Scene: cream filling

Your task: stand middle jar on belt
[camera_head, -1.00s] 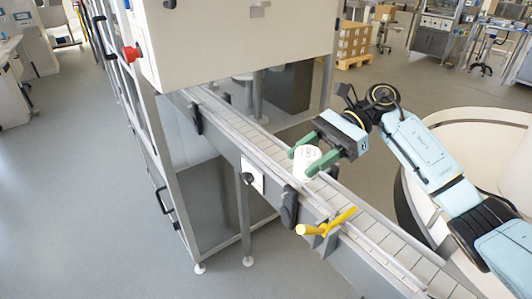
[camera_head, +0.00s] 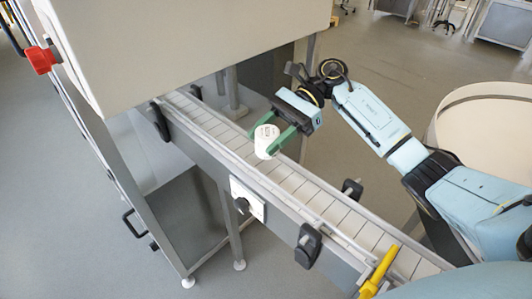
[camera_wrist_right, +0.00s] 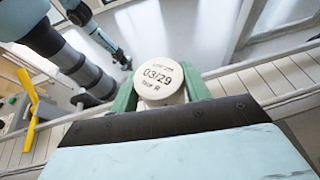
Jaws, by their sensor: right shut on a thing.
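A white jar (camera_head: 266,140) with printing on its lid is at the belt (camera_head: 292,183), at its far side rail in the head view. My right gripper (camera_head: 276,138) is shut on the jar, with a green finger on each side of it. In the right wrist view the jar (camera_wrist_right: 160,82) sits between the green fingers, its lid reading "03/29" and facing the camera. The jar looks upright. Whether its base touches the belt is hidden. My left gripper is not in the head view.
The belt runs under a large machine housing (camera_head: 190,40) at upper left. A yellow handle (camera_head: 378,272) and black clamps (camera_head: 308,246) stand along the belt's near rail. The belt nearer the camera is clear.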

